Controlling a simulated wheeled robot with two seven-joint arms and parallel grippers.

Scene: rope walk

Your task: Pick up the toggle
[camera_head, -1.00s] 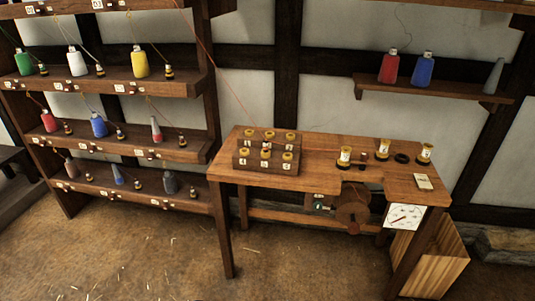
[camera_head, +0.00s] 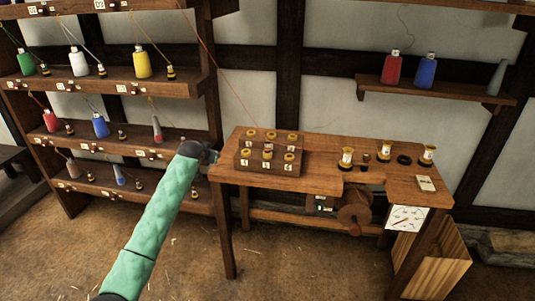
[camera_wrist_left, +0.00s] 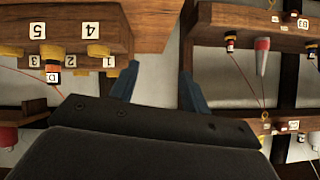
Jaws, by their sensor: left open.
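No piece is marked as the toggle, so I cannot tell for sure which one it is. A small dark-and-orange piece with a letter label (camera_wrist_left: 53,76) hangs on a red thread at the numbered block in the left wrist view. The numbered wooden block (camera_head: 243,165) stands on the table's left end, with several yellow-topped posts. Similar small banded pieces, such as one (camera_wrist_left: 231,40) in the left wrist view, sit on the shelves. My left gripper (camera_head: 210,154) is beside the table's left edge, left of the block. Its fingers (camera_wrist_left: 158,86) are apart with nothing between them.
The wooden table (camera_head: 325,180) also holds several small spools, a dark ring (camera_head: 404,160) and a pale box (camera_head: 426,184). A shelf rack (camera_head: 150,88) with coloured cones and threads stands at left. A red thread (camera_head: 225,80) slants down to the block.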

